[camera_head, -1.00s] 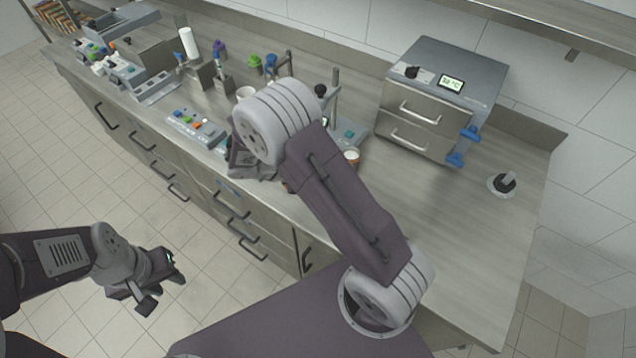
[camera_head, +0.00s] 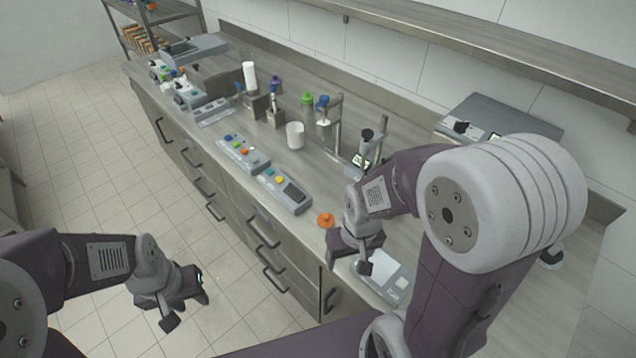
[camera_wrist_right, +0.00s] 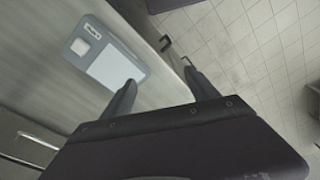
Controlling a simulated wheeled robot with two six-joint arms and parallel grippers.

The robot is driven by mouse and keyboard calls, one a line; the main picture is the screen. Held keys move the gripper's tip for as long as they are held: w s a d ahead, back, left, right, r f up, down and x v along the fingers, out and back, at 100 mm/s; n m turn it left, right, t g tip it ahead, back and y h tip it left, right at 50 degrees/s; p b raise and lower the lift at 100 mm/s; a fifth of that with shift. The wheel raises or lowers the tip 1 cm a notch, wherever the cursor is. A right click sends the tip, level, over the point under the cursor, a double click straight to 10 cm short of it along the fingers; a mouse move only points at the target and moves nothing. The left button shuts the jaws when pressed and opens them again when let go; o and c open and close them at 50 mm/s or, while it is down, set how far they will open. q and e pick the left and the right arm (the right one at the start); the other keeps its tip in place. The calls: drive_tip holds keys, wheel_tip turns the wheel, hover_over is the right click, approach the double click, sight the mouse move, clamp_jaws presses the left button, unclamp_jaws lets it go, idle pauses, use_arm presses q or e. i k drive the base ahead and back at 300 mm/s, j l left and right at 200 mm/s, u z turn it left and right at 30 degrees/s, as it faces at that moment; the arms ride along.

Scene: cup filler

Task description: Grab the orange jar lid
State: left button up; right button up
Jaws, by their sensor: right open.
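The orange jar lid (camera_head: 325,220) lies on the counter near its front edge in the head view. My right gripper (camera_head: 350,262) is just right of and nearer than the lid, above the counter's front edge. In the right wrist view its two fingers (camera_wrist_right: 163,88) are apart with nothing between them, and the lid does not show there. My left gripper (camera_head: 186,308) hangs over the floor left of the counter, away from the lid. I cannot tell whether its fingers are open or shut.
A flat grey device with a white plate (camera_head: 393,284) lies right of my right gripper; it also shows in the right wrist view (camera_wrist_right: 110,62). A button panel (camera_head: 284,190) and a white cup (camera_head: 295,135) stand beyond the lid.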

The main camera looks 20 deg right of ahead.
sight(324, 220)
drive_tip(key=i+j+z, duration=0.1)
drive_tip(key=j+z, duration=0.7)
drive_tip(key=j, duration=0.2)
drive_tip(key=j+z, duration=0.35)
drive_tip(key=j, duration=0.2)
drive_tip(key=k+j+z, duration=0.1)
drive_tip(key=j+z, duration=0.3)
drive_tip(key=j, duration=0.1)
